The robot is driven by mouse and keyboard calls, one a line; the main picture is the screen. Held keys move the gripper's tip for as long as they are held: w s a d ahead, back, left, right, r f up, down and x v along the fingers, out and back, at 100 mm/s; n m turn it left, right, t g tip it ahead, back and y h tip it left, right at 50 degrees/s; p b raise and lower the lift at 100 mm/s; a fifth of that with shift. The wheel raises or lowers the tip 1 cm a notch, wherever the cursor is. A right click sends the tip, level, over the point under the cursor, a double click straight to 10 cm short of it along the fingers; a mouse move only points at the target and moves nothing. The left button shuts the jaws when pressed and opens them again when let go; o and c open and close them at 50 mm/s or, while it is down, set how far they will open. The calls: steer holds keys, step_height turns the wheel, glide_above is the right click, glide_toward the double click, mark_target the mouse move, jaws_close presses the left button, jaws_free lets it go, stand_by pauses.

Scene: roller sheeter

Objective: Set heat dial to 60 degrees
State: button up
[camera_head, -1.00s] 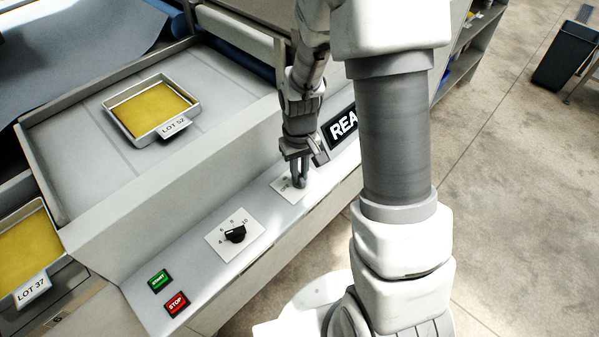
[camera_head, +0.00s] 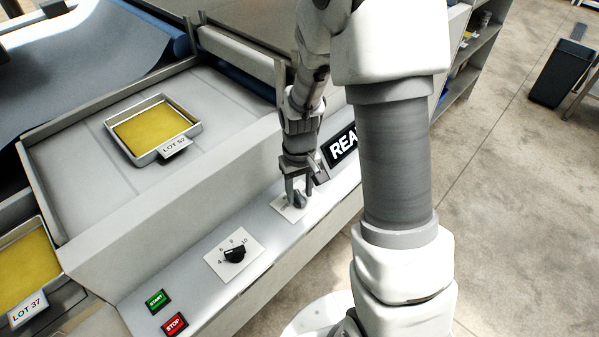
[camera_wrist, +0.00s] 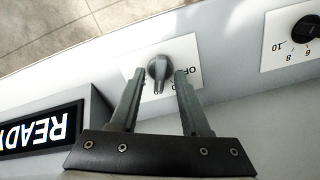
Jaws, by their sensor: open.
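A grey knob (camera_wrist: 159,68) sits on a white plate (camera_wrist: 198,60) in the wrist view. Its pointer faces down in that picture. An "OFF" label is partly visible beside it; the other marks are mostly hidden, so its setting is unclear. My gripper (camera_wrist: 160,72) is open, with one finger on each side of the knob in the picture. I cannot tell whether the fingers touch it. In the head view my gripper (camera_head: 299,191) points down at the same knob (camera_head: 299,201), which it partly covers.
A black knob (camera_head: 235,254) on a plate marked 4 to 10 lies to the left, with green START (camera_head: 157,300) and red STOP (camera_head: 174,323) buttons beyond. The READY sign (camera_head: 342,146) stands close beside my gripper. A LOT 52 tray (camera_head: 195,132) rests above.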

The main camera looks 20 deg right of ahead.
mark_target(300, 196)
step_height(300, 196, up, 17)
steer(key=p, duration=0.1)
stand_by(0.9)
steer(key=s+r+t, duration=0.2)
steer(key=s+r, duration=0.3)
steer(key=s, duration=0.2)
steer(key=s+r+m+t, duration=0.1)
steer(key=s+r+t, duration=0.2)
steer(key=s+r, duration=0.2)
steer(key=s, duration=0.3)
steer(key=shift+s+r+t, duration=0.3)
steer(key=shift+r, duration=0.05)
